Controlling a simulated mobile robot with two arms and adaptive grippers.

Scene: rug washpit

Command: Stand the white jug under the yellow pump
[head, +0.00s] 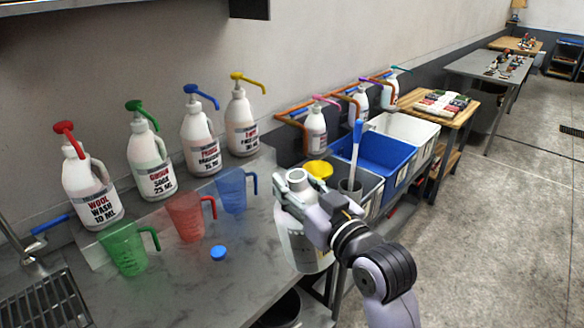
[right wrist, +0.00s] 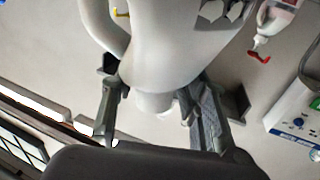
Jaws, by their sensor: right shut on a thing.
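My right gripper (head: 298,187) is shut on the white jug (head: 303,246), at its top. The jug looks roughly upright in the head view, at the right edge of the bench; I cannot tell whether its base touches anything. In the right wrist view the jug (right wrist: 165,45) fills the space between the fingers (right wrist: 157,108), with its handle at the left. The yellow pump (head: 246,80) tops a white bottle (head: 240,125) on the back ledge, rightmost of the row, its spout pointing right. The jug is in front and to the right of that bottle. My left gripper is out of view.
Bottles with red (head: 65,130), green (head: 136,108) and blue (head: 195,92) pumps stand left. Green (head: 125,250), red (head: 186,217) and blue (head: 231,190) measuring jugs stand before them. A blue cap (head: 219,253) lies on the bench (head: 185,285). Bins (head: 372,160) stand right.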

